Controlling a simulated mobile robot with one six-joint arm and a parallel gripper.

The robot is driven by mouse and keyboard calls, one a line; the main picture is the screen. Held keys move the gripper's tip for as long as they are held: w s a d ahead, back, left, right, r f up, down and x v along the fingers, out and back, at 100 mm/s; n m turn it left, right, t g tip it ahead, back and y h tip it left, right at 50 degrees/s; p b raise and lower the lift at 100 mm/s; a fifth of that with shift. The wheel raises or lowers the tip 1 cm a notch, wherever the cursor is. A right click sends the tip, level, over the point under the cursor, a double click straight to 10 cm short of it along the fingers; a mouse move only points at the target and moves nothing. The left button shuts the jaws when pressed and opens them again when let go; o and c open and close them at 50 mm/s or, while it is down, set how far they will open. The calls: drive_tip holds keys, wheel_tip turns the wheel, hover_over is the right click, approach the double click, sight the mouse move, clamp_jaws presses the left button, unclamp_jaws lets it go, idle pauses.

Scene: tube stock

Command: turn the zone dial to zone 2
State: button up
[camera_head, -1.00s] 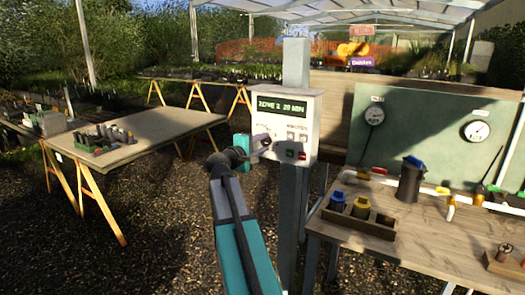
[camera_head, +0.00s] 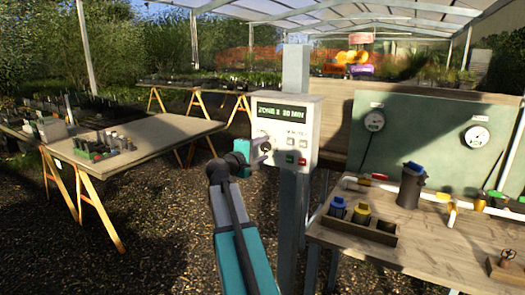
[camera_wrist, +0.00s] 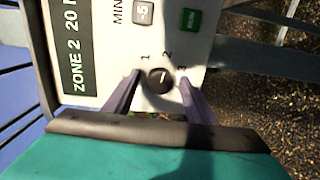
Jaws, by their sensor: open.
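The zone dial (camera_wrist: 160,80) is a small round black knob with a pale mark, on the pale control box (camera_head: 312,128). The digits 1, 2 and 3 are printed around it. In the wrist view the display (camera_wrist: 75,55) reads ZONE 2 and a 20. In the head view the display (camera_head: 282,112) is lit green. My gripper (camera_wrist: 160,92) is open, with one purple finger on each side of the dial. Gaps show between the fingers and the knob, so they appear not to grip it. In the head view my gripper (camera_head: 261,152) is in front of the box's left side.
Grey minute button (camera_wrist: 143,12) and green button (camera_wrist: 190,20) are close to the dial. The box is on a grey post (camera_head: 295,65). A wooden bench (camera_head: 420,245) with bottles and taps stands right; a trestle table (camera_head: 150,140) stands left. Gravel lies between.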

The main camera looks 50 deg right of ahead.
drive_tip(key=b+v, duration=0.1)
drive_tip(key=v, duration=1.2)
drive_tip(key=shift+a+b, duration=0.3)
drive_tip(key=shift+a, duration=0.1)
